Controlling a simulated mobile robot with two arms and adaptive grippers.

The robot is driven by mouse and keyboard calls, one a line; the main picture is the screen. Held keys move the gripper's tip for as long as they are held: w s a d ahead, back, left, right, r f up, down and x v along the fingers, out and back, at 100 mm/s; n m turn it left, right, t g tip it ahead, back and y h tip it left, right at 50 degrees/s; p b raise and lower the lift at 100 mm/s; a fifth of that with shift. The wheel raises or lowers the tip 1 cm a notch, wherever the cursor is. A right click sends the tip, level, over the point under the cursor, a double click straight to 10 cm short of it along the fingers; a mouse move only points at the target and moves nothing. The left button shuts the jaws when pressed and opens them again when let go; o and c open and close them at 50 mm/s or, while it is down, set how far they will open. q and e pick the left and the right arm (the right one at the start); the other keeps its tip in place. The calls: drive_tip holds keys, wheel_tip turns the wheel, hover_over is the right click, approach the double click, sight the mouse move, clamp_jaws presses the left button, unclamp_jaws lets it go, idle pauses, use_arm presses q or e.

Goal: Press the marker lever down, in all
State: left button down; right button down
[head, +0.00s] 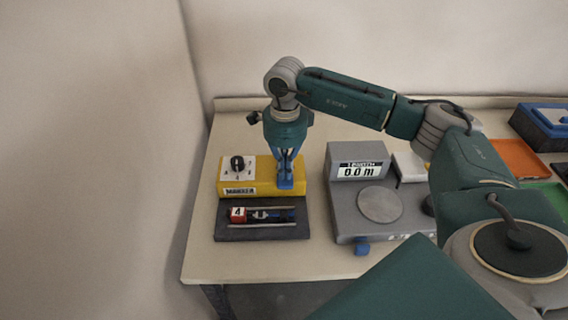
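The yellow marker (210,187) stands at the left of the table, with a black dial on a white plate and a "MARKER" label. Its blue lever (285,184) is at the right end of the yellow body. My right gripper (286,172) points down from above, with its fingertips at the lever. The fingers overlap the lever in this view, so I cannot tell whether they touch it or how far apart they are. The lever's upper part is partly hidden. My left gripper is not in view.
A dark tray (262,233) in front of the marker holds a red block numbered 4 (238,214) and a dark cylindrical part (272,215). A grey length device (345,205) reading 0.0 m stands to the right. Orange (518,158) and green trays lie at far right.

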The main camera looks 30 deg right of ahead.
wheel_tip(320, 180, up, 9)
drive_tip(key=p, duration=0.5)
drive_tip(key=shift+f, duration=0.15)
idle(0.9)
